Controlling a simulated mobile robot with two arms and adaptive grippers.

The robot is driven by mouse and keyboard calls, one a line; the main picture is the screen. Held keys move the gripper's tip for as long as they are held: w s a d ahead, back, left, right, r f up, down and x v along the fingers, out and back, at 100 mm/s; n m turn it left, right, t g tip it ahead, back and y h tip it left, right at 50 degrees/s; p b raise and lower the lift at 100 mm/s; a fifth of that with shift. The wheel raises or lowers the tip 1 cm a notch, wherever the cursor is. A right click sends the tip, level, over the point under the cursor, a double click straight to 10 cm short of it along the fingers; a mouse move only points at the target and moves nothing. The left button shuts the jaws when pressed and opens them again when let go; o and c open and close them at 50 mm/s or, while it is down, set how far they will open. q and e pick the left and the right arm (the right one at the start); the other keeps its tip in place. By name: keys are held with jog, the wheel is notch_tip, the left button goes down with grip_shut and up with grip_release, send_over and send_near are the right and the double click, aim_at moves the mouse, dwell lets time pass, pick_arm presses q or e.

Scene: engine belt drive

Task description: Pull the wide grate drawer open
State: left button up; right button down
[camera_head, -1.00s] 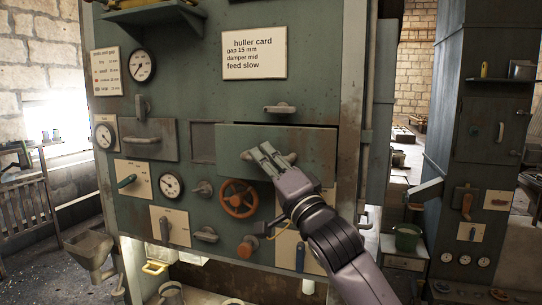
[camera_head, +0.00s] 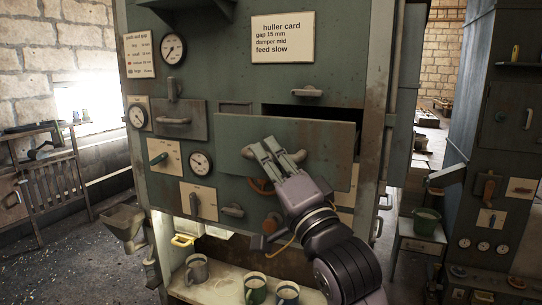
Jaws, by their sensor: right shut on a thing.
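The wide drawer (camera_head: 234,138) has a plain green-grey front on the green machine cabinet. It stands out from the cabinet, and a dark gap (camera_head: 330,113) shows above its front. My right gripper (camera_head: 272,153) is shut on the drawer's grey bar handle (camera_head: 298,157) at the middle of the front. The fingers cover part of the handle. My left gripper is not in view.
A smaller panel with a handle (camera_head: 174,121) is left of the drawer. A red handwheel (camera_head: 262,186) is partly hidden below it. Mugs (camera_head: 256,288) stand on the low shelf.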

jog(key=shift+w+f, duration=0.1)
jog(key=shift+f, duration=0.05)
jog(key=c, duration=1.8)
grip_release()
jog(key=shift+c, duration=0.2)
jog(key=v, duration=1.2)
